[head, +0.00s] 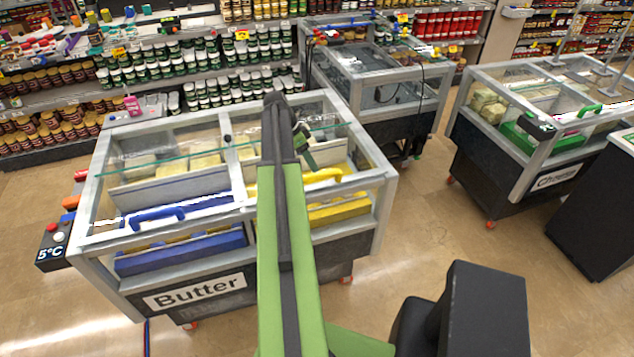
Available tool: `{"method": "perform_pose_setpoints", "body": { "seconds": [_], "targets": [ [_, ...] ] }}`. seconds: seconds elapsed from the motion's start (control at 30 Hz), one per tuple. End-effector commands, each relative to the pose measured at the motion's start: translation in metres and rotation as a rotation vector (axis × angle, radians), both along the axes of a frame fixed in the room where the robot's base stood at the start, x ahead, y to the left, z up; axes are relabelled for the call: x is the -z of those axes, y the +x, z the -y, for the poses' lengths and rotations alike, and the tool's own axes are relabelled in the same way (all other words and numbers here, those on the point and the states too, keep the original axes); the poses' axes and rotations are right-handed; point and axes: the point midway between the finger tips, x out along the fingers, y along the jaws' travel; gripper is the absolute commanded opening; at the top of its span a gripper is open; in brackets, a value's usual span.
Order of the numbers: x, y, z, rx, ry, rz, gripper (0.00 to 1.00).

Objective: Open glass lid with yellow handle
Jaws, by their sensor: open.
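The yellow handle (325,175) sits on the glass lid (348,158) in the right half of the cooler labelled Butter. The lid looks closed, lying level with the cooler's top. My gripper (311,164) is open and empty, small in the picture, just above and left of the yellow handle. Whether it touches the handle or the glass I cannot tell. My green and dark arm hides the left part of the lid and the middle of the cooler.
A blue handle (157,214) sits on the cooler's left lid. A control box reading 5°C (54,246) sticks out at its left end. Another glass cooler (375,75) stands behind, and a Cheese cooler (535,130) at right. Bare floor (425,225) lies between them.

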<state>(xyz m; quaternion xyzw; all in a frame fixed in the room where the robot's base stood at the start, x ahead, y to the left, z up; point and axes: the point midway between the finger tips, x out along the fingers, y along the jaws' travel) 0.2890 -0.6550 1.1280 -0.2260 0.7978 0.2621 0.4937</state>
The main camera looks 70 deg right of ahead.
Motion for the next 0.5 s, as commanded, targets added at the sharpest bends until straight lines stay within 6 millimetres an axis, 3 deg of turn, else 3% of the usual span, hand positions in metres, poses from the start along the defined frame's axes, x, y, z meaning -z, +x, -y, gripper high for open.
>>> {"method": "perform_pose_setpoints", "body": {
  "seconds": [0.03, 0.2, 0.5],
  "targets": [
    [0.022, -0.005, 0.001, 0.0, 0.0, 0.0, 0.47],
    [0.047, -0.018, 0.004, 0.001, 0.0, 0.0, 0.47],
    [0.049, -0.022, 0.005, -0.002, 0.0, 0.0, 0.47]
  ]
}}
